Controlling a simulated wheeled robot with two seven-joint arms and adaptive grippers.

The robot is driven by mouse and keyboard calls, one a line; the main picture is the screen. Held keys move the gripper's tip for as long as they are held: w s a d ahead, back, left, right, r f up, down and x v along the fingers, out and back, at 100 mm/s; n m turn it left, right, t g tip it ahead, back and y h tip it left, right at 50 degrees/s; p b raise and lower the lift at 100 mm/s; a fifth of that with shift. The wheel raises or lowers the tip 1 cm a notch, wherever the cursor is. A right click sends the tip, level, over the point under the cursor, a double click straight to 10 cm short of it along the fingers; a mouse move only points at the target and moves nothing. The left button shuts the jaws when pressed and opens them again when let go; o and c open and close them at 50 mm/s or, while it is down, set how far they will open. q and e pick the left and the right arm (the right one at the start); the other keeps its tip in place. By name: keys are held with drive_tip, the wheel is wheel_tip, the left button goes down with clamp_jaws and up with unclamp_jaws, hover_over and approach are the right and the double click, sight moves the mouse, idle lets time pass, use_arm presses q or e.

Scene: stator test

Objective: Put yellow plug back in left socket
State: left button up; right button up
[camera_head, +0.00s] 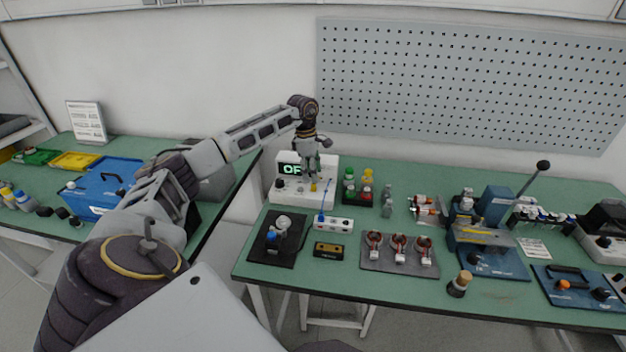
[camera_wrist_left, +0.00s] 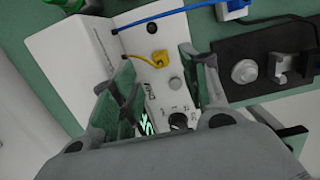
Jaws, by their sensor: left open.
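The white tester (camera_head: 290,190) with a lit display stands at the left of the front bench. The yellow plug (camera_wrist_left: 158,58) is on its white panel in the wrist view, with a short yellow lead running to the panel's edge. It is a small yellow spot in the head view (camera_head: 313,187). A dark round socket (camera_wrist_left: 152,28) is beside it, with nothing in it. I cannot tell whether the plug is seated or lying loose. My left gripper (camera_head: 312,172) is above the tester, pointing down, open and empty. Its fingers (camera_wrist_left: 162,82) are on either side of the panel area near the plug. My right gripper is not in view.
A blue lead (camera_wrist_left: 165,16) runs from the tester to a white strip (camera_head: 334,224). A black plate (camera_head: 262,245) with metal parts is in front. A grey pegboard (camera_head: 470,85) is behind.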

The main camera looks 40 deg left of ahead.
use_arm(q)
wheel_tip(320, 180, up, 7)
drive_tip(key=shift+s+a+f, duration=0.15)
drive_tip(key=shift+s+a, duration=0.05)
drive_tip(key=shift+a, duration=0.15)
idle(0.8)
